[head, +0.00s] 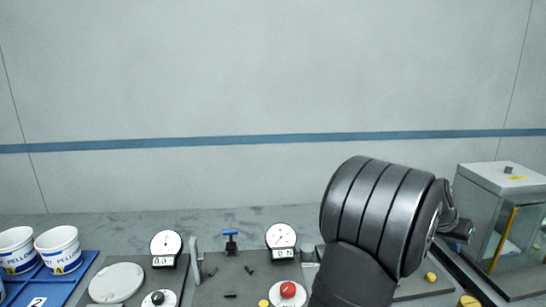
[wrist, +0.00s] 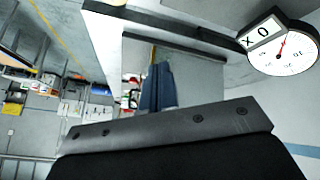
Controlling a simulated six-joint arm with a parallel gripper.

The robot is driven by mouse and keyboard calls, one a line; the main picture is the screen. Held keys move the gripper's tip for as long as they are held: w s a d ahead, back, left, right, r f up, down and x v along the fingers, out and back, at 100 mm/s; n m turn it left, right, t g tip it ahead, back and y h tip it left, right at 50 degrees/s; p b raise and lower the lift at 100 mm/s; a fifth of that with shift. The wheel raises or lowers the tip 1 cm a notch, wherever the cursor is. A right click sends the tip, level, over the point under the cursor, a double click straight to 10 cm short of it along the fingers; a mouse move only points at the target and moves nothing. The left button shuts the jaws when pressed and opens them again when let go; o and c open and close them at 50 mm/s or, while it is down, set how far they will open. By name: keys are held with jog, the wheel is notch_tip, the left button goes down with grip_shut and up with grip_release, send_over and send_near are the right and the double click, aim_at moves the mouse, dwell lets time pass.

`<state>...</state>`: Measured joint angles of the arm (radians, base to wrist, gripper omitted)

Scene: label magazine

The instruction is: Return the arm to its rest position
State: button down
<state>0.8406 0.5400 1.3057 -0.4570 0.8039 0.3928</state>
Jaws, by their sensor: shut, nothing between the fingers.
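My arm rises in the right half of the head view, its thick dark ribbed joint in front of the bench. My gripper (wrist: 157,88) shows in the wrist view as two blue-grey fingers close together, beyond a grey bolted bar. They are shut with nothing between them. In the head view the gripper is mostly hidden behind the arm; only dark parts show at the joint's right side, near the glass case (head: 500,225).
Two white tubs (head: 60,250) stand on a blue tray (head: 65,285) at the left. Two round dials (head: 166,243), a blue-handled clamp (head: 231,240), a red button (head: 288,289) and a pale disc (head: 116,283) are on the bench. A dial (wrist: 283,47) is close by in the wrist view.

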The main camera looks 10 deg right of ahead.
jog(key=s+a+r+m+t+y, duration=0.2)
jog(key=s+a+r+m+y, duration=0.1)
jog(key=r+m, duration=0.4)
jog(key=shift+s+a+r+t+y, duration=0.4)
jog(key=shift+a+r+y, duration=0.15)
jog(key=shift+r+y, duration=0.35)
dwell(0.6)
jog(key=shift+f, duration=0.15)
